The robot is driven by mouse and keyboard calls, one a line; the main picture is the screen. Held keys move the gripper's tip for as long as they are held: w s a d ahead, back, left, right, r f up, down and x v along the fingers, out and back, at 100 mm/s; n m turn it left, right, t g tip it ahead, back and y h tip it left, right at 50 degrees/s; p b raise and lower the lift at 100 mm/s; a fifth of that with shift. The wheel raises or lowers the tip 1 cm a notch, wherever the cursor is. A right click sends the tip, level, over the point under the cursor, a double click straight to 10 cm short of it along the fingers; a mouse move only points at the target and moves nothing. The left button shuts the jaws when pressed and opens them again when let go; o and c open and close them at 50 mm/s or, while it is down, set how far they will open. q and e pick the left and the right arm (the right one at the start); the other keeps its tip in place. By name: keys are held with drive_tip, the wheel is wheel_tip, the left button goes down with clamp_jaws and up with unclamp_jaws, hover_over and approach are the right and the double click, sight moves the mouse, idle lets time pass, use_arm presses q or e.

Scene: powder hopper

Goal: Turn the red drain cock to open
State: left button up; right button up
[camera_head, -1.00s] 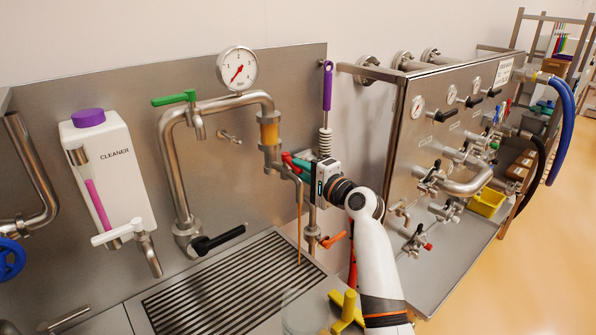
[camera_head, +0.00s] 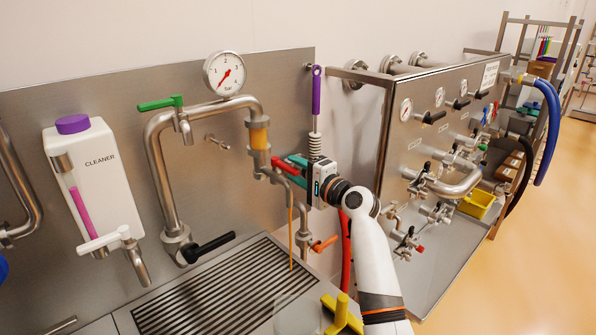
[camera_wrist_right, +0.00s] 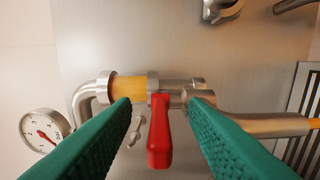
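The red drain cock (camera_head: 285,167) has a red lever on the metal pipe below the amber sight glass (camera_head: 259,138). My right gripper (camera_head: 297,166) is at the lever, with its green fingers toward the pipe. In the right wrist view, the red lever (camera_wrist_right: 159,142) lies between the two spread green fingers (camera_wrist_right: 163,140), with a gap on each side. The gripper is open and does not hold it. A thin amber stream (camera_head: 291,240) hangs from the spout over the grate. My left gripper is not in view.
A slotted drain grate (camera_head: 215,290) lies below the spout. A black-handled valve (camera_head: 208,247) and an orange-handled valve (camera_head: 324,244) are nearby. A pressure gauge (camera_head: 224,73) sits above. A purple-handled brush (camera_head: 316,95) hangs beside my right gripper. A yellow object (camera_head: 342,312) stands at the front.

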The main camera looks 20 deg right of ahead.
drive_tip(key=p+v, duration=0.2)
drive_tip(key=v, duration=0.7)
drive_tip(key=shift+p, duration=0.4)
drive_tip(key=shift+a, duration=0.1)
